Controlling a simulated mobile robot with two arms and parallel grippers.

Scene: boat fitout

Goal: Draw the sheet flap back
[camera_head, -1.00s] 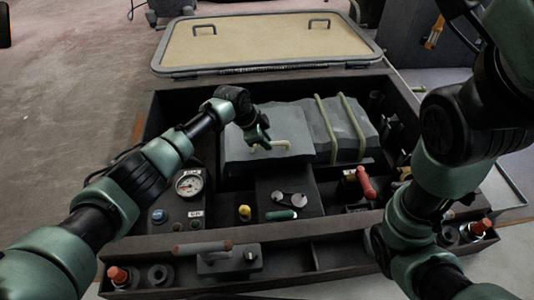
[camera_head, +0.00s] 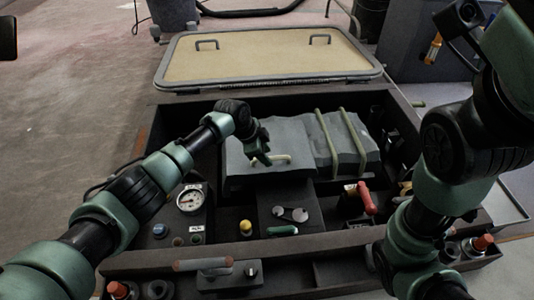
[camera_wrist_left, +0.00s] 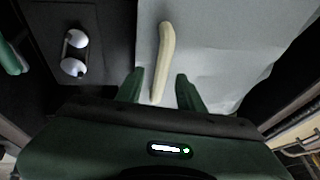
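The grey sheet flap (camera_head: 245,176) lies flat over the left part of the covered bundle in the dark bay. A pale cream bar handle (camera_head: 277,159) sits on the flap. My left gripper (camera_head: 263,158) is at the handle's left end. In the left wrist view the flap (camera_wrist_left: 215,60) and handle (camera_wrist_left: 164,50) show close up. There my left gripper (camera_wrist_left: 159,90) is open, with a finger on each side of the handle's near end and visible gaps. My right arm shows at the right, but its gripper is not in view.
Two pale straps (camera_head: 342,140) cross the grey bundle right of the flap. A gauge (camera_head: 191,199), a red-handled lever (camera_head: 366,197) and a two-knob plate (camera_head: 290,214) lie nearer me. The raised hatch lid (camera_head: 270,57) stands behind the bay.

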